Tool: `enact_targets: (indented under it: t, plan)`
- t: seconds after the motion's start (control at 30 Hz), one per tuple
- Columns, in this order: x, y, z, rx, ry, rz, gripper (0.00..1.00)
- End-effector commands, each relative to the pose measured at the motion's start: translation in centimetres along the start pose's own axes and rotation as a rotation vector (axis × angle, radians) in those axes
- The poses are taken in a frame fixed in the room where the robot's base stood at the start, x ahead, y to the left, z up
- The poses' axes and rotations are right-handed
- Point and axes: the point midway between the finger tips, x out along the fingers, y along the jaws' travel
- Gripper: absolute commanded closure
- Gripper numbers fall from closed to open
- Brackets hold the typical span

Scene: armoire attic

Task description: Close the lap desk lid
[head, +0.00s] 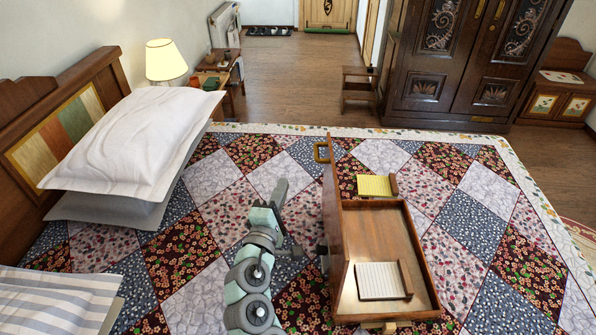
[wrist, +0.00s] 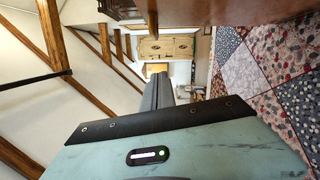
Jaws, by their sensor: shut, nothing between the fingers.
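The lap desk (head: 418,262) lies open on the patchwork bed, a shallow wooden box. In the wrist view, my shut fingers (wrist: 159,92) point away, and a brown wooden surface, apparently the lid (wrist: 240,10), fills the top edge.
A white ribbed pad with a wooden edge (head: 378,281) lies inside the box. A yellow ribbed piece (head: 374,186) lies just beyond it. Pillows (head: 135,140) are at the left by the headboard. The quilt (head: 480,225) right of the box is clear. A dark armoire (head: 455,70) stands behind.

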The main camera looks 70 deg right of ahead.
Motion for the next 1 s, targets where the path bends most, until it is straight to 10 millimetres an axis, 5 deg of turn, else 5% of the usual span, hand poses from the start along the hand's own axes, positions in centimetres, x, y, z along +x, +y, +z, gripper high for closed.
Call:
enact_targets:
  t: [0.57,1.0]
  plan:
    - [9.8,0.2,0.0,0.003,0.000,-0.003,1.00]
    - [10.6,0.0,3.6,0.001,0.005,-0.001,1.00]
